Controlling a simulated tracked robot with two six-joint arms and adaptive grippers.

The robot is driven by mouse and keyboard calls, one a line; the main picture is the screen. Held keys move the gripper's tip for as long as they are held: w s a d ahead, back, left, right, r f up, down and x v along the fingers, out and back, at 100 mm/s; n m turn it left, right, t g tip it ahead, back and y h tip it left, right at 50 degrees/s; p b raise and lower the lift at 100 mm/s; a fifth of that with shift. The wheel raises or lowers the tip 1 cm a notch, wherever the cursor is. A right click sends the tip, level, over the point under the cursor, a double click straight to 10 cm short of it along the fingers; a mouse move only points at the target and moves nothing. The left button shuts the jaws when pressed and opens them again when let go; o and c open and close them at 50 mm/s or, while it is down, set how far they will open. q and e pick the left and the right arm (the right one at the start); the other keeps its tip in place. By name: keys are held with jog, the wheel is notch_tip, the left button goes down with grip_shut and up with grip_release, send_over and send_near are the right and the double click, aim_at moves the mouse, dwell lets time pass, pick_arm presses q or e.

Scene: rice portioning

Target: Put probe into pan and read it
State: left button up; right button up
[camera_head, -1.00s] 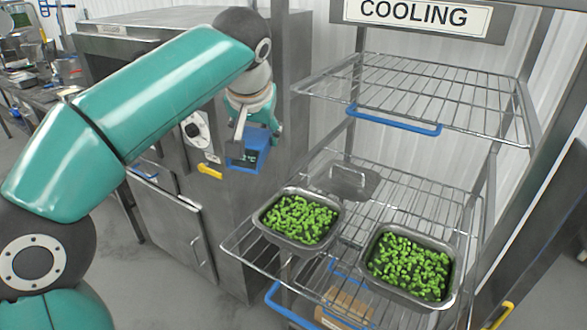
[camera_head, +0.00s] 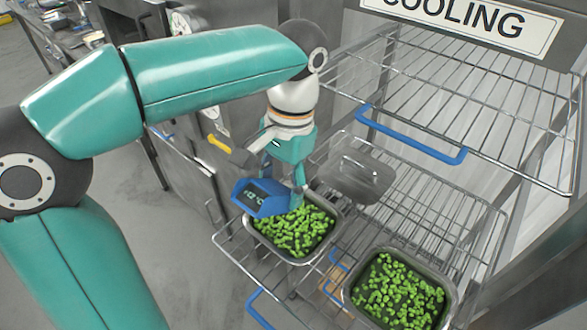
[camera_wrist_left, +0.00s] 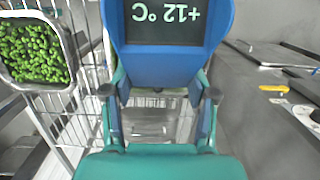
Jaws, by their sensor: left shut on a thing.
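My left gripper (camera_head: 282,180) is shut on a blue probe (camera_head: 262,199) with a dark display. In the left wrist view the probe (camera_wrist_left: 165,55) sits between the fingers, and its display reads +12 °C, upside down. In the head view the probe is over the left edge of the left metal pan (camera_head: 287,259), which holds green pieces. Its tip does not show, so I cannot tell whether it is in the food. A second pan (camera_head: 353,298) of green pieces stands to the right. My right gripper is not in view.
Both pans stand on a wire shelf (camera_head: 462,224) of a rack marked COOLING (camera_head: 470,22). A metal lid (camera_head: 358,177) lies behind the left pan. An upper wire shelf (camera_head: 470,95) with a blue front handle (camera_head: 410,138) overhangs on the right. Steel cabinets stand at the left.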

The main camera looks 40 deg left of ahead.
pick_arm(q)
jog(key=shift+d+f+b, duration=0.2)
jog(key=shift+f+b, duration=0.25)
jog(key=shift+f, duration=0.15)
notch_tip(320, 180, down, 3)
jog(key=b, duration=0.3)
jog(key=shift+w+f, duration=0.15)
jog(key=shift+f, duration=0.05)
notch_tip(320, 180, down, 5)
jog(key=b, duration=0.5)
dwell(4.0)
notch_tip(320, 180, up, 7)
jog(key=p, duration=0.7)
jog(key=shift+r+p, duration=1.15)
jog(key=shift+r, duration=0.3)
